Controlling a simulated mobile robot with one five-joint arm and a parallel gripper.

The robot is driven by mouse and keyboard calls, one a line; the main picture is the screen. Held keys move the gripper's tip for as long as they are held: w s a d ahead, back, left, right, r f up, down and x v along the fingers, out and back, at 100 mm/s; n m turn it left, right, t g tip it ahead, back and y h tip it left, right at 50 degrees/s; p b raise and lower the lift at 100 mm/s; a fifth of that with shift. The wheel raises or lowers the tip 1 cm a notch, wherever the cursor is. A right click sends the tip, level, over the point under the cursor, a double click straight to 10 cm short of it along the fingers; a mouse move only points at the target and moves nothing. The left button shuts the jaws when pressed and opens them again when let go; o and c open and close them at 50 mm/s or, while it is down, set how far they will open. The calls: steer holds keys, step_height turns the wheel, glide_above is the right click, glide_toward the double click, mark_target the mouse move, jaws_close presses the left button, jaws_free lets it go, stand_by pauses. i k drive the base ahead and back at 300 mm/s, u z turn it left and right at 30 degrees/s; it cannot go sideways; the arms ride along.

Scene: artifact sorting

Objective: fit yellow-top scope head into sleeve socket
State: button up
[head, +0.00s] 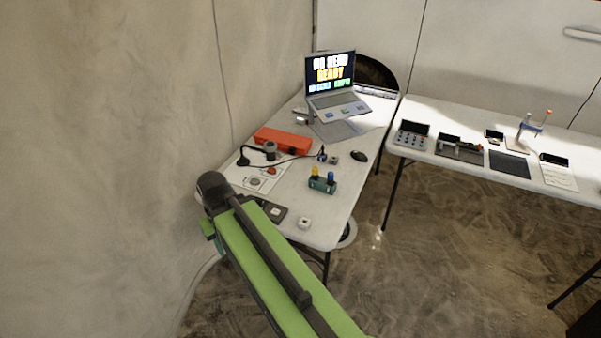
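A small yellow-topped piece (315,172), likely the scope head, stands upright at the left of a dark teal block (322,186) on the near white table. A blue-topped piece (331,177) stands beside it on the same block. I cannot tell which part is the sleeve socket; a dark cylindrical piece (271,150) stands farther left by a black cable. My green arm reaches up from the bottom to the table's left near edge. My gripper's fingers do not show.
The near table (322,222) also holds an orange case (283,141), a laptop (336,93), a black mouse (359,156) and a small white cube (304,223). A second table (465,119) with several devices stands right. Open floor lies between. A wall rises at left.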

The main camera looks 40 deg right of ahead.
mark_target(272, 157)
steer(key=u, duration=0.1)
steer(key=i, duration=1.7)
steer(key=z, duration=0.3)
